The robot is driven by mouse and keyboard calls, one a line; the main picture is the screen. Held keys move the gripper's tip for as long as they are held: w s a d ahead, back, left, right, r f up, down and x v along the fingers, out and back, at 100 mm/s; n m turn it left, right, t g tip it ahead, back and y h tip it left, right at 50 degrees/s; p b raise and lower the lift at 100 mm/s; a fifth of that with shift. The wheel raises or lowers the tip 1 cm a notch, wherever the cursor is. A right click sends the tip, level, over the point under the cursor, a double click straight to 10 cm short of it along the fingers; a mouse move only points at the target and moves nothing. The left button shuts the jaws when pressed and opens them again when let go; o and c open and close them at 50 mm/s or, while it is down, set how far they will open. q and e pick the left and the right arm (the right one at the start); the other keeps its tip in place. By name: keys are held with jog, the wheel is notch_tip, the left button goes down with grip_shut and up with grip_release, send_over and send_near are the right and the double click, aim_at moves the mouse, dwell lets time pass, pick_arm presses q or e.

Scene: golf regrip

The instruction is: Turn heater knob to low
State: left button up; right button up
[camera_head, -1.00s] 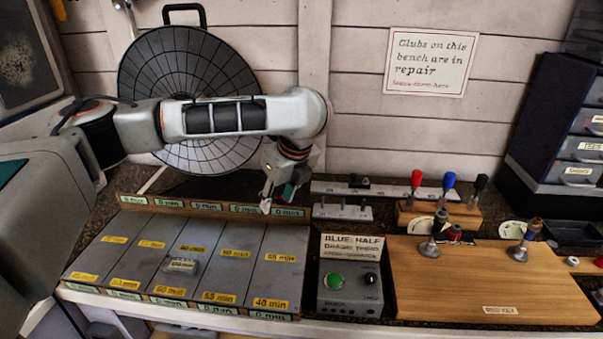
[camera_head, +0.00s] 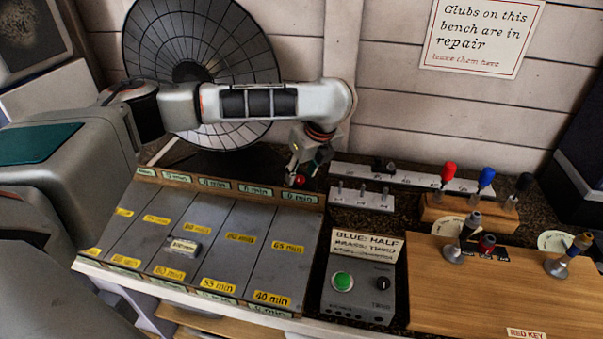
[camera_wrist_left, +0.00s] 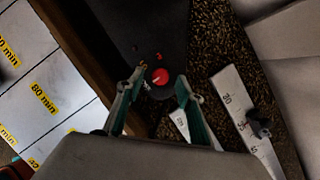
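The heater is a large round black grille (camera_head: 195,60) on a dark base (camera_head: 225,160) at the back left of the bench. Its small red knob (camera_wrist_left: 160,76) has a pale pointer line and sits on the dark base, with small red marks beside it. The knob also shows in the head view (camera_head: 300,181), at my left gripper (camera_head: 294,172). In the left wrist view the two fingers of my left gripper (camera_wrist_left: 161,83) are apart, one on each side of the knob. I cannot tell whether they touch it. My right gripper is not in view.
A grey panel with yellow minute labels (camera_head: 215,243) lies in front of the heater. A control box (camera_head: 359,305) with a green button stands to its right.

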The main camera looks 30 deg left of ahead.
pick_arm(q)
jog(key=shift+w+a+f, duration=0.15)
jog(key=shift+a+f, duration=0.05)
jog(key=shift+f, duration=0.2)
jog(key=shift+c, duration=0.4)
grip_shut()
jog(key=shift+m, duration=0.4)
jog(key=m, duration=0.2)
jog(key=m+t+h, duration=0.1)
jog(key=m, duration=0.2)
jog(key=shift+s+a+m+t+h, duration=0.2)
jog(key=shift+s+m+t+h, duration=0.1)
jog(key=shift+h, duration=0.1)
jog(key=m+h, duration=0.1)
jog(key=m, duration=0.1)
jog(key=m+h, duration=0.1)
jog(key=m, duration=0.2)
jog(key=shift+a+t, duration=0.15)
jog(key=shift+t, duration=0.15)
jog(key=shift+f+m, duration=0.1)
jog(key=shift+m, duration=0.3)
